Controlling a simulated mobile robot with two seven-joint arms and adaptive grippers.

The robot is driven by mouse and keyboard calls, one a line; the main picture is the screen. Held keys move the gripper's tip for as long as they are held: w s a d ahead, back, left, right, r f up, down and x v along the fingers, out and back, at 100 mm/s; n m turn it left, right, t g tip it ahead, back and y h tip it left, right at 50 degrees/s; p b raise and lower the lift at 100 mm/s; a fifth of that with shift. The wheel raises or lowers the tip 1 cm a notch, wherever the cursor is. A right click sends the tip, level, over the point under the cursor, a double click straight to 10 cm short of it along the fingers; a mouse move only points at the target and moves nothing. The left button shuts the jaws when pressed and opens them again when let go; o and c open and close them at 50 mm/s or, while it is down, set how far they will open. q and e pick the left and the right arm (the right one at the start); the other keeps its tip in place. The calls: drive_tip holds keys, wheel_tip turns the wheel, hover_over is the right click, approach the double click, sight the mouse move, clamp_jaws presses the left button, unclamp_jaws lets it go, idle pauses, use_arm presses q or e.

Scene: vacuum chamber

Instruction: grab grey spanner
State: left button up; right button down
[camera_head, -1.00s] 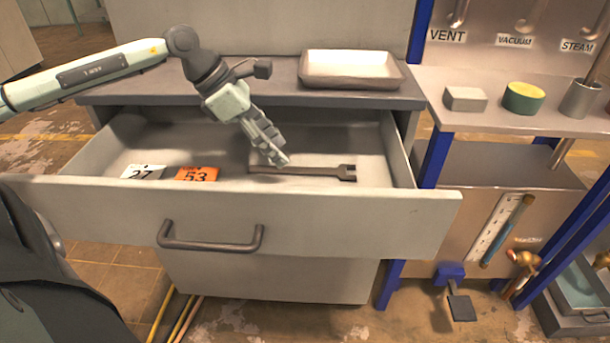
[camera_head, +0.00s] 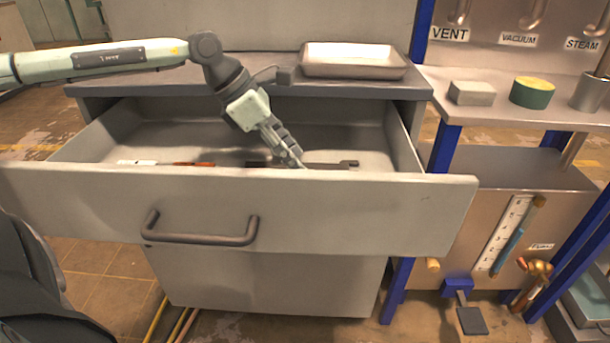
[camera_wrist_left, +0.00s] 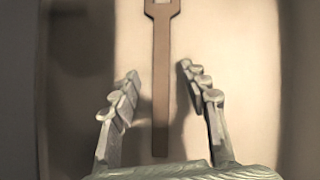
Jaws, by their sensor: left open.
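The grey spanner (camera_head: 335,165) lies on the floor of the open drawer (camera_head: 250,205). In the head view the drawer's front panel hides most of it. In the left wrist view the spanner (camera_wrist_left: 161,80) runs lengthwise, its forked end at the top edge. My left gripper (camera_head: 297,163) reaches down into the drawer at the spanner. In the left wrist view the left gripper (camera_wrist_left: 158,85) is open, with a finger on each side of the spanner's handle and a gap on both sides. My right gripper is not in view.
A white label (camera_head: 137,162) and an orange label (camera_head: 192,164) lie in the drawer's left part. A shallow tray (camera_head: 352,72) stands on the cabinet top. To the right, a shelf holds a grey block (camera_head: 472,93), a green-and-yellow round thing (camera_head: 532,93) and a metal cup (camera_head: 590,93).

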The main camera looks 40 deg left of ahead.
use_arm(q)
drive_tip(key=shift+f, duration=0.1)
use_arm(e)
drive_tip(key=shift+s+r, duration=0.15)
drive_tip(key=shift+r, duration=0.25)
use_arm(q)
clamp_jaws()
